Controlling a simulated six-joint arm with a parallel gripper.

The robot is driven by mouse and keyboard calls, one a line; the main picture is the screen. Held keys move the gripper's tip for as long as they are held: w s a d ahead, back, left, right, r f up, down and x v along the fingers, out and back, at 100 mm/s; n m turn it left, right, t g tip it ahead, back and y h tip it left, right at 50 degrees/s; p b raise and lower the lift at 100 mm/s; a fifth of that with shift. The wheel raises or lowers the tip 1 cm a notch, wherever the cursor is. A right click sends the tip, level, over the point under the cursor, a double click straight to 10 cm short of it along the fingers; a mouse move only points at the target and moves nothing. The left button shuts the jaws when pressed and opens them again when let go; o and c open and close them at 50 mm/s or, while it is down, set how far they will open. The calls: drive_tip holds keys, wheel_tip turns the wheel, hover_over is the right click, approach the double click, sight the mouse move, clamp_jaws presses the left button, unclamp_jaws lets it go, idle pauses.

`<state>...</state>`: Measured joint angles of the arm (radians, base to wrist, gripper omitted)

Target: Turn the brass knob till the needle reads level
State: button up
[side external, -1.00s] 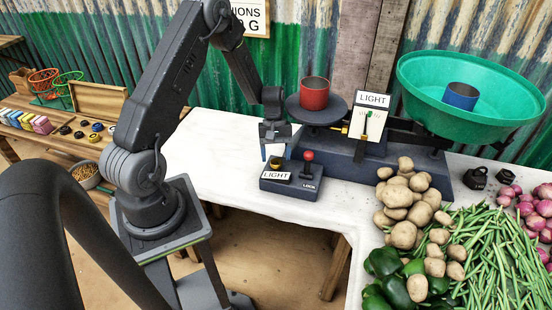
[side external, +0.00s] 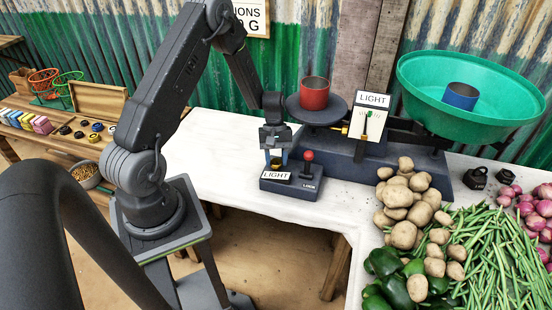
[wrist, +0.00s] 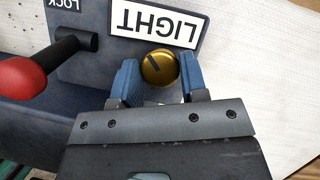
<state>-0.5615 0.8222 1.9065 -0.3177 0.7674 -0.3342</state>
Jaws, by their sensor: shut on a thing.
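The brass knob (wrist: 159,67) is round with a dark slot across its face, slanting in the wrist view. It sits on the dark control box (side external: 292,189) beside a "LIGHT" label (wrist: 155,22). The two blue fingers of my gripper (wrist: 159,80) are shut on the knob, one on each side. In the side view my gripper (side external: 276,160) is low over the box and mostly hides the knob. The scale's dial card (side external: 371,124) also reads "LIGHT"; its needle is too small to read exactly.
A red-topped lever (side external: 308,160) marked LOCK stands just right of my gripper. The balance holds a red cup (side external: 314,94) on its left pan and a blue cup (side external: 461,96) in the green bowl (side external: 420,85). Potatoes (side external: 402,204) and beans lie at right.

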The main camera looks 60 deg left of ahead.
drive_tip(key=shift+m, duration=0.8)
drive_tip(key=o, duration=0.9)
